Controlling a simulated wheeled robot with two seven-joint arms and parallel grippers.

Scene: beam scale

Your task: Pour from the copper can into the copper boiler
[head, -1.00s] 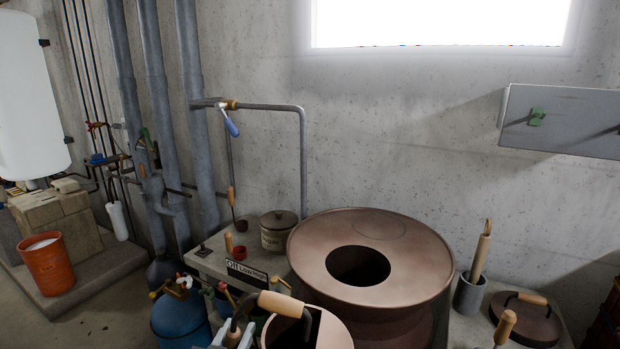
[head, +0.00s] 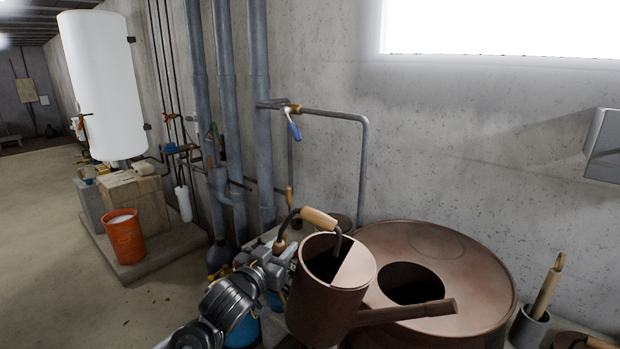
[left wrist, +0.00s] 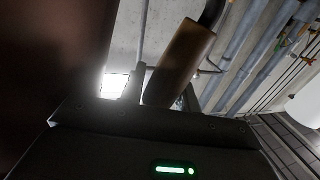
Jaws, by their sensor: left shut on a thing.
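The copper can (head: 325,310) has a black handle with a wooden grip (head: 319,217) and a long spout (head: 405,312) pointing right. It looks roughly upright. My left gripper (head: 279,262) is shut on the can at its left side; the exact hold is partly hidden. The copper boiler (head: 480,290) stands to the right, its wide top with a round dark hole (head: 408,280). The spout crosses the picture just below the hole, its tip past the hole's right side. The left wrist view shows the wooden grip (left wrist: 180,62) close up. My right gripper is out of view.
A tap with a blue lever (head: 294,131) hangs on the wall pipe (head: 340,115) behind. A grey pot with a wooden-handled tool (head: 530,325) stands right of the boiler. A blue vessel (head: 243,330) is below my left arm. An orange bucket (head: 125,238) stands far left.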

